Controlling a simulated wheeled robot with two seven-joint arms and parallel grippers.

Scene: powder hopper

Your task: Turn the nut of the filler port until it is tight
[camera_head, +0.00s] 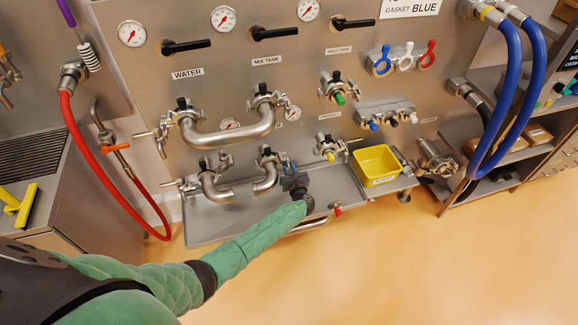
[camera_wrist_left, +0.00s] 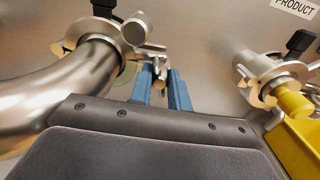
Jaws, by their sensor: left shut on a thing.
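My left gripper (camera_head: 290,172) reaches to the lower pipe fittings on the steel panel. In the left wrist view its two blue fingers (camera_wrist_left: 161,82) are closed on a small metal nut (camera_wrist_left: 160,72) with a bolt end showing between them. The nut sits beside the clamp at the end of a bent steel pipe (camera_wrist_left: 72,88); that pipe also shows in the head view (camera_head: 268,180). The nut itself is hidden by the gripper in the head view. I cannot tell how tight it is. My right gripper is not in view.
A yellow bin (camera_head: 377,165) stands right of the gripper, below a port with a yellow cap (camera_head: 330,153). A steel drip tray (camera_head: 222,222) lies under the pipes. An upper bent pipe (camera_head: 230,135) sticks out above. A red hose (camera_head: 105,160) hangs at left, blue hoses (camera_head: 505,95) at right.

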